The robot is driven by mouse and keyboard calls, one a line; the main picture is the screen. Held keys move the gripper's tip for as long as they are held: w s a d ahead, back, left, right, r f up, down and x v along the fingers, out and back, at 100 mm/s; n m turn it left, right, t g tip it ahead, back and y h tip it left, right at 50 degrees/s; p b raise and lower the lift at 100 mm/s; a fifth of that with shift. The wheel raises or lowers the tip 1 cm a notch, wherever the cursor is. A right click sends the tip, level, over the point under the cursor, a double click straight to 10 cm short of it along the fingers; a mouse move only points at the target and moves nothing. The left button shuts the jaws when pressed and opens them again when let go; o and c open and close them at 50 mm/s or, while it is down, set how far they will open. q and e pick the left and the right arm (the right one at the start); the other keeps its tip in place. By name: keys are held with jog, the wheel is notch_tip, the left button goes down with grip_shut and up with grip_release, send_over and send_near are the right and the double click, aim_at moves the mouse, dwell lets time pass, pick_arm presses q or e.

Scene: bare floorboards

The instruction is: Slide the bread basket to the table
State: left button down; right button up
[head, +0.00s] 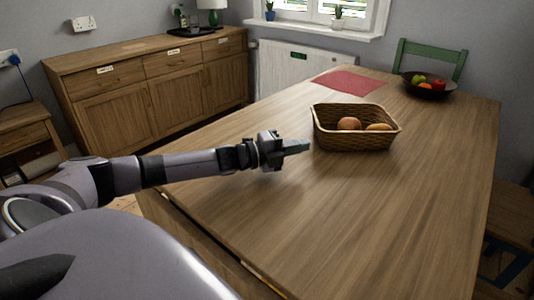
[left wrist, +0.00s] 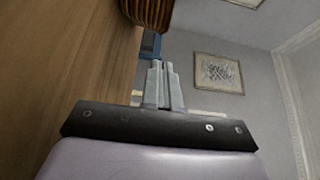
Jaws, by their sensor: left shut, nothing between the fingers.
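The bread basket (head: 355,139) is brown wicker and sits upright on the wooden table (head: 400,215), with bread rolls (head: 349,123) inside. My left gripper (head: 306,146) is shut and empty, low over the table. Its fingertips point at the basket's left side, very close to it; I cannot tell if they touch. In the left wrist view the shut fingers (left wrist: 158,72) point towards the basket's woven side (left wrist: 148,12) at the top edge. My right gripper is not in view.
A red placemat (head: 349,82) lies behind the basket. A dark fruit bowl (head: 430,88) stands at the far right corner, before a green chair (head: 432,53). The table's front and right areas are clear. A wooden sideboard (head: 150,85) stands at the back left.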

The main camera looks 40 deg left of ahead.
pick_arm(q)
jog(key=shift+p+v, duration=0.3)
jog(key=shift+v, duration=3.65)
jog(key=shift+s+a, duration=0.1)
